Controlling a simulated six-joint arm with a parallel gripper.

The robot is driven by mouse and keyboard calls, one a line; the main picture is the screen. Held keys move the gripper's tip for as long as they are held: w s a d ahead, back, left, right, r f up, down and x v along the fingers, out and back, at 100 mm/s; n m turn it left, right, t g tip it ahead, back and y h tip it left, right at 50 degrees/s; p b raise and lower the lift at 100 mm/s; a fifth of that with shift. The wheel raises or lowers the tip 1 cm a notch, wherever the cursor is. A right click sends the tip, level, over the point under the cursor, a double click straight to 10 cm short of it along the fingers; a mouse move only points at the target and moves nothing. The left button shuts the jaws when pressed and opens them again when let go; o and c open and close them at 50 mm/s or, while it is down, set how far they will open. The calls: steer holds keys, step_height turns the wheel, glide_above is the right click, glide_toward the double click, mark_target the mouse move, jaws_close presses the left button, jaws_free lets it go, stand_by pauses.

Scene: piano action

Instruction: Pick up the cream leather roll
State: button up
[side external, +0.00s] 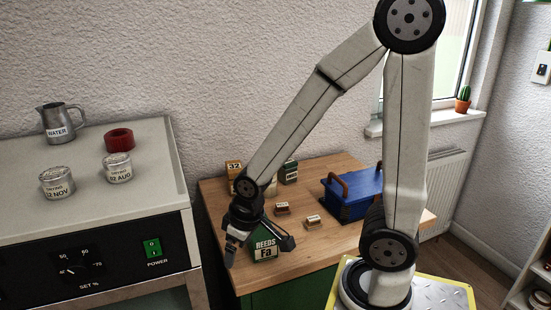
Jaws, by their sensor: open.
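My gripper (259,250) is open and empty, hanging over the front left of the wooden table (355,245). Its fingers are spread on either side in front of a green box labelled "REEDS Fa" (265,254). I cannot clearly make out a cream leather roll. Two small brown-and-cream pieces lie on the table right of the gripper, a rear one (282,209) and a front one (313,222). They are too small to tell whether either is the roll. The gripper and green box hide part of the table.
A blue box with brown handles (352,198) stands at the table's right. An orange box marked "32" (234,168) and a dark green box (289,172) stand at the back. A grey-topped cabinet (85,185) at left holds a jug, tins and a red ring.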

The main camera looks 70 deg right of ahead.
steer(key=w+d+f+m+t+h, duration=0.1)
steer(key=w+d+m+t+h, duration=0.3)
steer(key=d, duration=1)
steer(key=w+d+f+m+t+h, duration=0.1)
steer(key=w+d+t, duration=0.3)
steer(key=d, duration=0.9)
steer(key=s+d+m+t+h, duration=0.1)
steer(key=s+d+h, duration=0.2)
steer(key=d, duration=0.7)
steer(key=shift+r+m+t, duration=0.3)
steer(key=shift+m, duration=0.1)
steer(key=shift+w+d, duration=0.15)
steer(key=shift+x, duration=1.2)
steer(key=shift+w, duration=0.1)
steer(key=shift+x, duration=2.5)
